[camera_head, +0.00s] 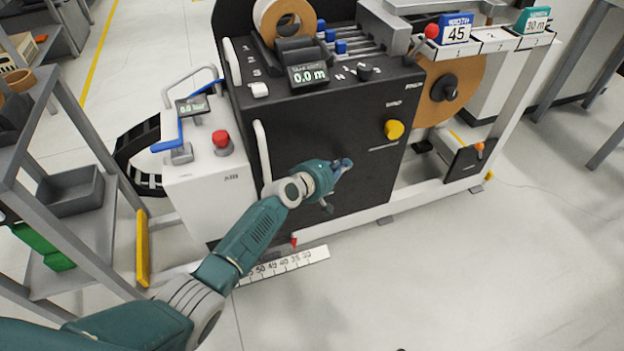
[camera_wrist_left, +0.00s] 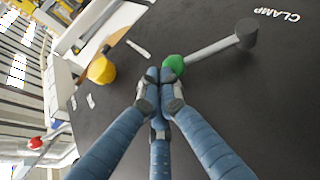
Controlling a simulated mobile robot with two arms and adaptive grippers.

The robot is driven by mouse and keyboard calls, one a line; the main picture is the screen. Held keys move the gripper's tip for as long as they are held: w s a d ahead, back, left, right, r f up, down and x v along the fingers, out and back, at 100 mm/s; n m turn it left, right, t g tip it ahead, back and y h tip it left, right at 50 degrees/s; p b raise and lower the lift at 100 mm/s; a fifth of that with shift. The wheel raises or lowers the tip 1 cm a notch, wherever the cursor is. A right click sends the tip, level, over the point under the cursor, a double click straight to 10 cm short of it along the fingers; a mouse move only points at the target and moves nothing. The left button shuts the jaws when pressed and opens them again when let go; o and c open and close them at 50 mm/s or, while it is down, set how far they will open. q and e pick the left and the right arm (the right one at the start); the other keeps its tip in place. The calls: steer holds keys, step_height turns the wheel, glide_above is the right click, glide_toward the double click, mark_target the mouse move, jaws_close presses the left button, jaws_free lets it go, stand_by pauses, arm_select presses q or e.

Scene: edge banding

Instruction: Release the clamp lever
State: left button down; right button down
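The clamp lever (camera_wrist_left: 212,47) shows in the left wrist view as a grey bar on the black machine front, with a dark pivot at its right end and a green ball knob (camera_wrist_left: 174,63) at its left end. The white word CLAMP is printed near the pivot. My left gripper (camera_wrist_left: 159,76) has its fingertips close together beside the green knob, just left of and below it in the picture; contact cannot be told. Nothing shows between the fingers. In the head view the left gripper (camera_head: 345,166) is in front of the black cabinet, and the lever cannot be made out there.
A yellow knob (camera_head: 394,130) sticks out of the cabinet front to the gripper's right. A white vertical handle (camera_head: 262,150) is to its left. A scale bar (camera_head: 290,264) lies low in front. A shelf rack (camera_head: 80,210) stands at left. The floor at right is clear.

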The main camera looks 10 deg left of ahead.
arm_select(q)
steer(key=v, duration=1.1)
steer(key=shift+s+a, duration=0.2)
steer(key=shift+a, duration=0.05)
steer(key=shift+r, duration=0.1)
